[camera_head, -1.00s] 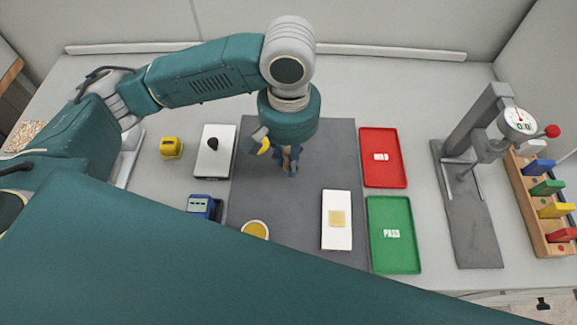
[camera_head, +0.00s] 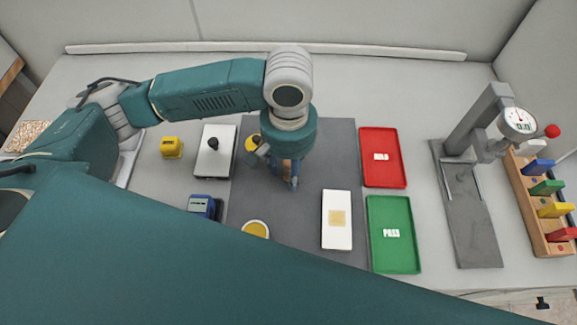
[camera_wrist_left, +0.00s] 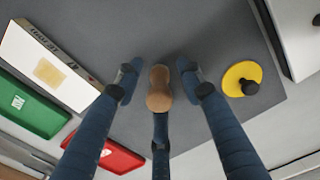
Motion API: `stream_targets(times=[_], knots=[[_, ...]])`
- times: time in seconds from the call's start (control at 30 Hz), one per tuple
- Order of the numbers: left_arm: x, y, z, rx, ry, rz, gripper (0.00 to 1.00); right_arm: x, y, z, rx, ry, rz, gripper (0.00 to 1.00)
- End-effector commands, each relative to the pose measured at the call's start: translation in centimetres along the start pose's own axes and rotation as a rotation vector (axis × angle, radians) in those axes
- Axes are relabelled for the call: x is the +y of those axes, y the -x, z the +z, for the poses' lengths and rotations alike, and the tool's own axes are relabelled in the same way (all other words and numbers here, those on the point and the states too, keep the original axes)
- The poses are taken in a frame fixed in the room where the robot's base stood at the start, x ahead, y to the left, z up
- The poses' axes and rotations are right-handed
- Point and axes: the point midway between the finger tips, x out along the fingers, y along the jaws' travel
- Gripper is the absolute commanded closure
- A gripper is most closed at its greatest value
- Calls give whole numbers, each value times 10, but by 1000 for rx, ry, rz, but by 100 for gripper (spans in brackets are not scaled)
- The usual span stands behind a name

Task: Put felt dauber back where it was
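The felt dauber appears to be the brown wooden-looking piece (camera_wrist_left: 159,88) seen end-on in the left wrist view; its felt is hidden. It also shows partly between the fingers in the head view (camera_head: 287,168). My left gripper (camera_head: 286,176) is low over the grey mat, around this piece. In the left wrist view its fingers (camera_wrist_left: 157,88) stand on either side with small gaps, and the third finger is close behind it. Whether the piece rests on the mat is unclear. My right gripper is not in view.
A yellow disc with a black knob (camera_wrist_left: 242,79) lies beside the gripper. An open yellow pot (camera_head: 255,229) and a white card panel (camera_head: 337,205) are nearer. Red (camera_head: 383,173) and green (camera_head: 405,258) trays lie right of the mat (camera_head: 333,155); a dial gauge stand (camera_head: 480,225) is further right.

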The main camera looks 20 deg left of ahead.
Motion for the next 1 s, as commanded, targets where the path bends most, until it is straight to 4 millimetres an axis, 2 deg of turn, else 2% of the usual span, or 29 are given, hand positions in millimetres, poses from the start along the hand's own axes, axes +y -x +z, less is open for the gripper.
stream_targets(times=[0.13, 0.27, 0.5, 0.7, 0.8, 1.0], knots=[[0, 4, -1, 3, 0, 1, 62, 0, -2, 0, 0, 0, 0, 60], [1, 21, -1, 4, -1, 3, 62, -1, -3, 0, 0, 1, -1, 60], [1, 74, -1, 5, -1, 3, 62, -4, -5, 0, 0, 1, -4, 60], [0, 110, -2, 5, 1, 0, 62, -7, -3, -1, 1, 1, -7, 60], [0, 119, -1, 2, 0, -1, 62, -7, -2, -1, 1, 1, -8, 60], [0, 124, 0, 0, 0, 0, 62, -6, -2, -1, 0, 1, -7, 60]])
